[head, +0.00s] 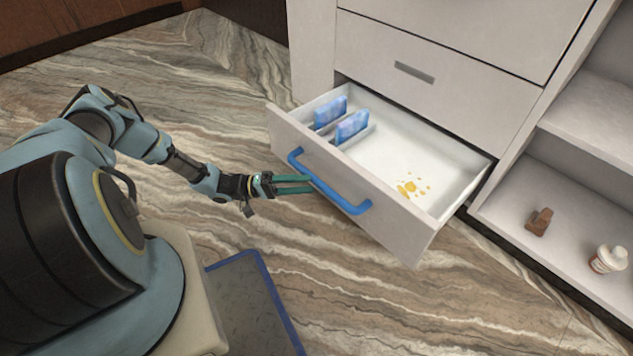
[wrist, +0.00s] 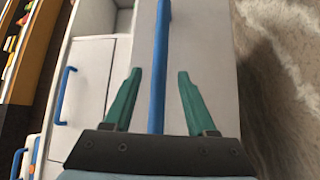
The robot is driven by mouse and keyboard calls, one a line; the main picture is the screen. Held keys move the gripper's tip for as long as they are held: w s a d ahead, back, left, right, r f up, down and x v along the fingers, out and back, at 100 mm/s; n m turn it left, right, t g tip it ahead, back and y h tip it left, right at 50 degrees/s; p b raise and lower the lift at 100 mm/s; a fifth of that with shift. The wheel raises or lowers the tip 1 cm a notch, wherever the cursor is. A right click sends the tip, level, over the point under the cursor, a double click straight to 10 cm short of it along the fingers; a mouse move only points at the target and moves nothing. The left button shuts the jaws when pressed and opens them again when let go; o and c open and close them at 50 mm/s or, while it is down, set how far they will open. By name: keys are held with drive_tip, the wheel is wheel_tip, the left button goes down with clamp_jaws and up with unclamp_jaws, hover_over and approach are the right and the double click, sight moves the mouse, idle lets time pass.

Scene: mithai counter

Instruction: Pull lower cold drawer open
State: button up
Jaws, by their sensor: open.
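The lower cold drawer (head: 350,192) is white and stands pulled out from the cabinet, with its inside showing in the head view. A blue bar handle (head: 330,188) runs across its front. Inside lie two blue packs (head: 351,127) near the left end and a yellow spill (head: 412,187) on the floor of the drawer. My gripper (head: 311,185) has green fingers and is at the drawer front, by the handle. In the wrist view the handle (wrist: 159,70) runs between the two open fingers (wrist: 160,75), with a gap on each side.
An open shelf unit on the right holds a brown block (head: 539,221) and a white jar (head: 608,259). A closed drawer with a grey slot pull (head: 414,73) is above. A blue-edged mat (head: 248,300) lies on the floor beside my base. The marbled floor before the drawer is clear.

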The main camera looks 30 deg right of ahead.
drive_tip(key=v, duration=0.5)
drive_tip(key=shift+w+a, duration=0.15)
drive_tip(key=shift+a, duration=0.1)
drive_tip(key=s+a+r+n+t+y, duration=0.1)
drive_tip(key=a+r+n+t+y, duration=0.2)
drive_tip(key=a+r+t+y, duration=0.8)
drive_tip(key=a+r+n+y, duration=0.5)
drive_tip(key=a+r, duration=0.9)
drive_tip(key=r, duration=0.7)
wheel_tip(320, 180, up, 37)
drive_tip(key=m+p, duration=0.1)
drive_tip(key=p, duration=3.6)
drive_tip(key=shift+s+t+y, duration=0.25)
drive_tip(key=shift+t+y, duration=0.05)
